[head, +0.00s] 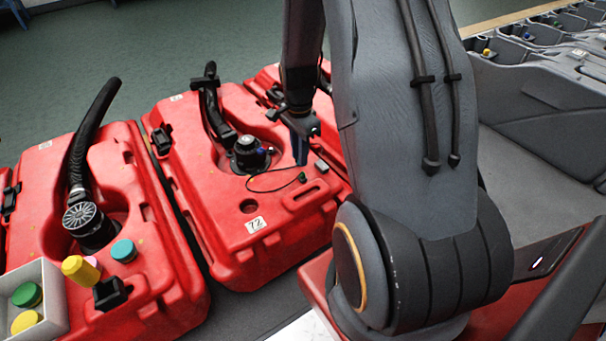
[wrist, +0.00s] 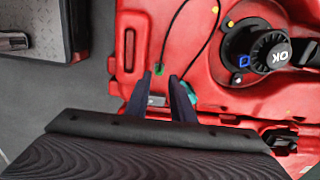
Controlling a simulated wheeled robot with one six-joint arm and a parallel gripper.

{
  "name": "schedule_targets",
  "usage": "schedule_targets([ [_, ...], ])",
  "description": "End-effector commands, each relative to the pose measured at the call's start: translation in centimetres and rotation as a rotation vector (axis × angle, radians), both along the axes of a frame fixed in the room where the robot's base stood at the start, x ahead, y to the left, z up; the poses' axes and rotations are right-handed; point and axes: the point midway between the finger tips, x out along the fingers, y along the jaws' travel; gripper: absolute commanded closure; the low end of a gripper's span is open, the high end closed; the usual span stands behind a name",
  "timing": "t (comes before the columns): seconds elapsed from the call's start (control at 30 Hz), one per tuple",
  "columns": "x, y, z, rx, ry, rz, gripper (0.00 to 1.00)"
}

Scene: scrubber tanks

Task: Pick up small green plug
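The small green plug (head: 302,177) lies on top of the red tank marked 72, at the end of a thin black cord. In the wrist view the green plug (wrist: 158,69) shows just beyond the fingertips, roughly in line with the gap between them. My gripper (wrist: 160,75) is open and empty, its two dark fingers apart. In the head view my gripper (head: 299,158) points down above the tank, close to the plug. I cannot tell its exact height above the tank.
A small grey block (head: 321,166) is near the plug. A teal-green item (wrist: 189,91) is partly hidden by the right finger. The black cap (head: 248,152) with hose stands left of the plug. A white box (head: 54,291) with coloured caps is at lower left.

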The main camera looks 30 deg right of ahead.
Motion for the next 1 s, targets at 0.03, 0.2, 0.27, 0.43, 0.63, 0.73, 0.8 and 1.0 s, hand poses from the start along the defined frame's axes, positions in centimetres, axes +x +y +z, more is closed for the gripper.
schedule_targets([
  [0.03, -0.1, -0.1, -0.7, 0.001, 0.002, -0.004, 0.78],
  [0.2, 0.0, -0.1, -2.4, 0.001, 0.002, -0.002, 0.78],
  [0.27, 0.0, -0.2, -2.7, 0.001, 0.001, -0.002, 0.78],
  [0.43, 0.0, -0.5, -4.6, 0.001, 0.001, -0.001, 0.78],
  [0.63, 0.0, -0.6, -7.2, 0.001, 0.001, 0.001, 0.78],
  [0.73, 0.0, -0.6, -7.5, 0.0, 0.0, 0.001, 0.78],
  [0.8, 0.0, -0.6, -7.4, 0.0, 0.0, 0.001, 0.78],
  [1.0, 0.0, -0.6, -7.3, 0.0, 0.0, 0.001, 0.98],
])
